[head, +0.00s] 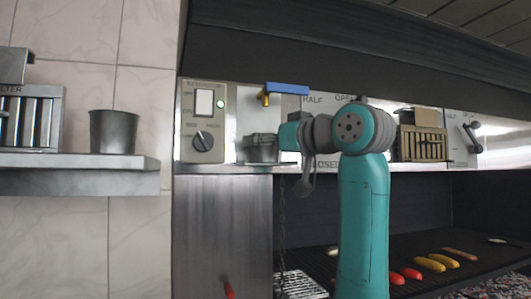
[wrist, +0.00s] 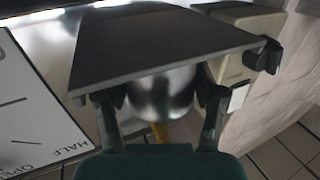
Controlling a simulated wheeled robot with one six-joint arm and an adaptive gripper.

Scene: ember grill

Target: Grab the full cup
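A grey metal cup (head: 262,148) stands on the steel ledge, just left of my wrist in the head view. A round silver metal body, apparently this cup, shows between my fingers in the wrist view (wrist: 162,98). My gripper (wrist: 163,103) has its two fingers spread apart on either side of it; I cannot tell whether they touch it. Another grey metal cup (head: 114,132) stands upright on the left wall shelf. The contents of both cups are hidden.
A control box (head: 204,120) with a knob stands left of the ledge cup. A blue-handled brass valve (head: 287,89) sits above it. A chain (head: 283,220) hangs below the ledge. Sausages and vegetables (head: 430,264) lie on the grill at lower right.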

